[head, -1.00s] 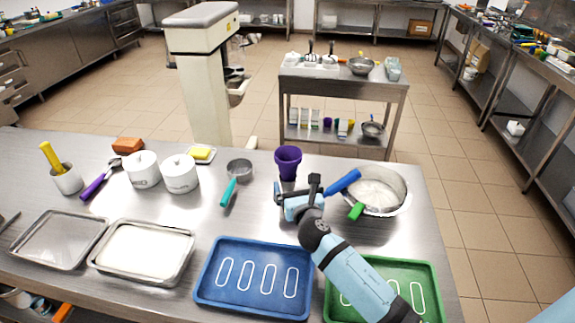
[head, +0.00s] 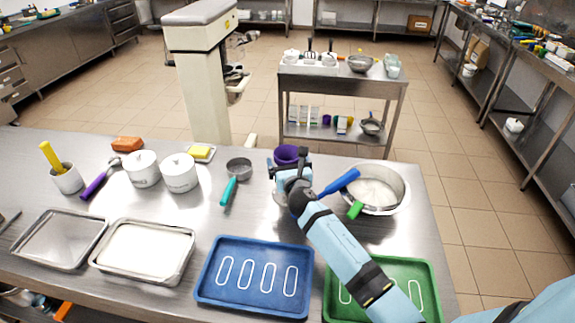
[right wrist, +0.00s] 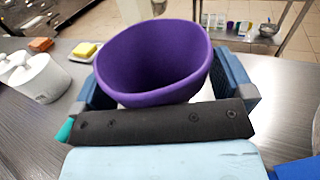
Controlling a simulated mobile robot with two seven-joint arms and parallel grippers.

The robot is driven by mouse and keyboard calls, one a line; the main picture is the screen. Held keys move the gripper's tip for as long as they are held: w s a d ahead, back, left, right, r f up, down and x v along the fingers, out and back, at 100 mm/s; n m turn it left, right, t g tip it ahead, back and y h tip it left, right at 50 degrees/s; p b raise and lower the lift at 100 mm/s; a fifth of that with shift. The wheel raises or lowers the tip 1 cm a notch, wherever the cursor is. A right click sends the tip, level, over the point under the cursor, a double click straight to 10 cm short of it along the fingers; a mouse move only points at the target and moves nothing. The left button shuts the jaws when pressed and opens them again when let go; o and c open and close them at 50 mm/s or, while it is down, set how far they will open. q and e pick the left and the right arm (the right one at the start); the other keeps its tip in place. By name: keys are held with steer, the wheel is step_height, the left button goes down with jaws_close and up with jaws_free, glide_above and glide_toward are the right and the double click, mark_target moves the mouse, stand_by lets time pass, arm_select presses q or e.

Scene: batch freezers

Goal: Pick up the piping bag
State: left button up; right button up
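The purple piping bag (head: 287,154) stands upright at the far middle of the steel table, its wide mouth facing up. Its lower part is hidden by my right gripper. In the right wrist view the piping bag (right wrist: 150,60) fills the middle, tilted in the picture, with a whitish part below its rim. My right gripper (head: 288,163) is at the bag, with one blue finger on each side of it. The fingers are spread, with a gap showing at the right finger. My left gripper is not in view.
A blue tray (head: 210,287) and a green tray (head: 428,275) lie at the front. A steel pan (head: 402,201) with blue and green handles nearby stands right of my gripper. A teal-handled measure (head: 229,190) and white pots (head: 180,178) stand to the left.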

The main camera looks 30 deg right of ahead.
steer(key=c, duration=0.9)
steer(key=shift+o, duration=0.2)
